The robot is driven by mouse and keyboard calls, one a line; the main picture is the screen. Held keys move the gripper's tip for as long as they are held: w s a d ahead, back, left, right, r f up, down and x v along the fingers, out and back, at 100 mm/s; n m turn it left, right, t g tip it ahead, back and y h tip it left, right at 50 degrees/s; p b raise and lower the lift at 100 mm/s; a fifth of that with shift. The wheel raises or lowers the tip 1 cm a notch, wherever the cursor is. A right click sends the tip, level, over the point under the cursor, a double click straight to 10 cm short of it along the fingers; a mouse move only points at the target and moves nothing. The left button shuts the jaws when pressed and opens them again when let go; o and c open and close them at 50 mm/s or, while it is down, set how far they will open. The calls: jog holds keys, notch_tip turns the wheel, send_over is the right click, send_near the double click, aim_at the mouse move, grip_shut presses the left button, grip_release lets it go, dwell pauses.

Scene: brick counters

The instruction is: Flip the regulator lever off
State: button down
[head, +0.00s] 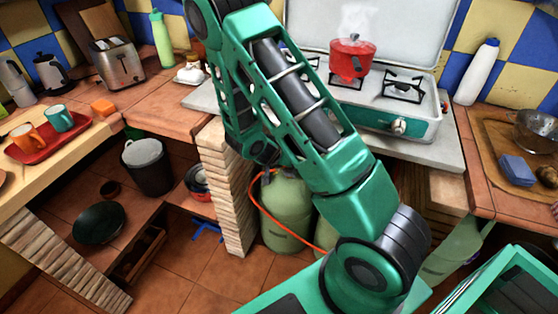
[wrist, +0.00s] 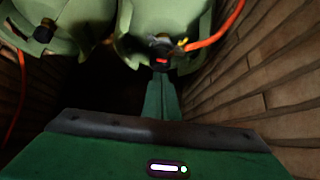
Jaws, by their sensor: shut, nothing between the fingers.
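In the wrist view two pale green gas cylinders (wrist: 165,14) fill the top. A dark regulator (wrist: 160,44) sits at the right one, with a small yellow part beside it and an orange hose (wrist: 214,28) leading off to the upper right. A small red piece (wrist: 162,60) shows at its near side; I cannot tell for sure that it is the lever. My gripper (wrist: 161,76) is shut and empty, its fingertips close below the red piece; contact is unclear. In the head view a cylinder (head: 286,212) stands under the stove counter; my arm hides my gripper and the regulator.
Brick walls (wrist: 275,85) flank the dark space at the right and left in the wrist view. In the head view a brick pillar (head: 236,190) stands left of the cylinders. A stove (head: 395,118) with a red steaming pot (head: 352,56) is above.

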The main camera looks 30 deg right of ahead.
jog(key=shift+x, duration=2.7)
jog(key=shift+a, duration=0.25)
